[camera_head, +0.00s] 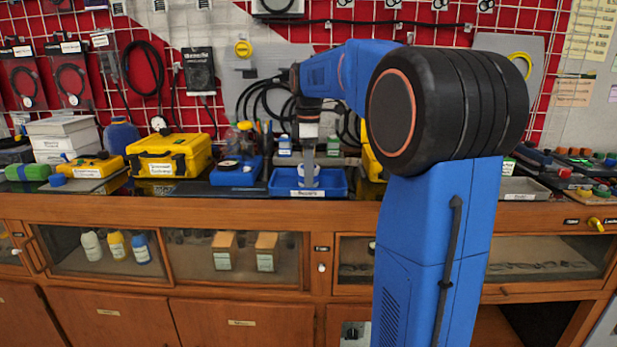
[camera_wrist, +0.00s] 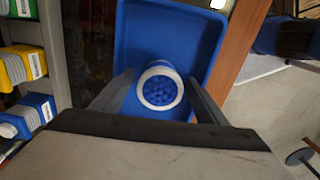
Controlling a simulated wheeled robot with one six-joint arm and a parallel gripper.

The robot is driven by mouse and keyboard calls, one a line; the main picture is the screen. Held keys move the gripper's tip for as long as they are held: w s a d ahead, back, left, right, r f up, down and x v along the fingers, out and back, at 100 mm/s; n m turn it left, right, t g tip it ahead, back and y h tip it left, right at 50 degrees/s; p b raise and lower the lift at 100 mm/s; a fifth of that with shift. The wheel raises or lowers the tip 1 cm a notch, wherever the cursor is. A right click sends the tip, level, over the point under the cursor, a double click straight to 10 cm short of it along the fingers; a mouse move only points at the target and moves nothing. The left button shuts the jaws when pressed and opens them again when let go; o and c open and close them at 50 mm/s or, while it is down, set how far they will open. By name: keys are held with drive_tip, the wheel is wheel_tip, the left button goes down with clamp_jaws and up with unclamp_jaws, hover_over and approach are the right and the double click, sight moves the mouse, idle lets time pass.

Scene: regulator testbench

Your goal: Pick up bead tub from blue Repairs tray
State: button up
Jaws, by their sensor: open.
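The bead tub (camera_wrist: 160,71) is a round white tub full of blue beads, seen from above in the wrist view. It stands in the blue Repairs tray (camera_wrist: 165,22), near the end closest to my gripper. The tray (camera_head: 282,189) also shows on the bench in the head view, with a white label on its front. My gripper (camera_wrist: 160,80) is open, with one finger on each side of the tub. Small gaps seem to show between fingers and tub. In the head view my gripper (camera_head: 308,172) points down into the tray and largely hides the tub.
A blue box (camera_head: 237,173) stands left of the tray, with a yellow case (camera_head: 170,156) farther left. Small bottles (camera_head: 284,146) stand behind the tray. The bench's wooden front edge (camera_wrist: 243,45) runs close beside the tray. The rest of the tray floor looks empty.

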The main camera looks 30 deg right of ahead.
drive_tip(key=c, duration=1.2)
drive_tip(key=shift+r, duration=0.1)
